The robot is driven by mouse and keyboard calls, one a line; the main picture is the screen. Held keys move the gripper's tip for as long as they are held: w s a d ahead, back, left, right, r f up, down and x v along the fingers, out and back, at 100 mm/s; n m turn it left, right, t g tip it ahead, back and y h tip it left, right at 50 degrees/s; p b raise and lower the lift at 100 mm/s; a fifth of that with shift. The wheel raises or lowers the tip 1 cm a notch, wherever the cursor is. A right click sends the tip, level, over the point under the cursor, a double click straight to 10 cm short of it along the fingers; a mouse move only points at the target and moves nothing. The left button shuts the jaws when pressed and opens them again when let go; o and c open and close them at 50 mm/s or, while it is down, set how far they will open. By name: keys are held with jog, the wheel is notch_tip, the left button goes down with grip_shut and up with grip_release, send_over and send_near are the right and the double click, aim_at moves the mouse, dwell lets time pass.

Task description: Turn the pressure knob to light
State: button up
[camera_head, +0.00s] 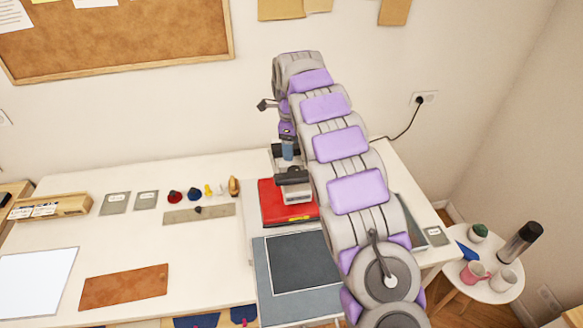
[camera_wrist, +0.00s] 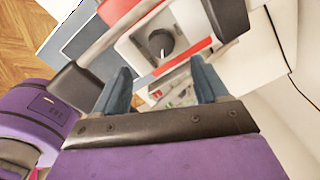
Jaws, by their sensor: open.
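The pressure knob (camera_wrist: 161,43) is a round black dial with a pale pointer mark, set in a white panel (camera_wrist: 132,50) in the wrist view. The panel belongs to a machine with a red base (camera_head: 270,204), on the table in the head view. My gripper (camera_wrist: 160,67) has its two blue fingers spread apart with nothing between them. In the wrist view the knob appears just beyond the fingertips, between their lines, and apart from them. The head view shows my gripper (camera_head: 287,150) above the back of the machine; my arm hides part of the machine, and the knob is hidden there.
A grey bar (camera_wrist: 115,35) and dark machine parts (camera_wrist: 228,15) flank the knob. A grey mat (camera_head: 262,275) lies before the machine. Spools (camera_head: 193,193) and a ruler (camera_head: 200,214) lie left. A black cord (camera_head: 407,127) runs to the wall. A round side table (camera_head: 490,292) stands right.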

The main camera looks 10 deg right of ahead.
aim_at(292, 169)
jog(key=f, duration=1)
jog(key=shift+w+d+f, duration=0.15)
jog(key=shift+w+d, duration=0.05)
jog(key=shift+w, duration=0.1)
jog(key=shift+c, duration=0.2)
jog(key=c, duration=1)
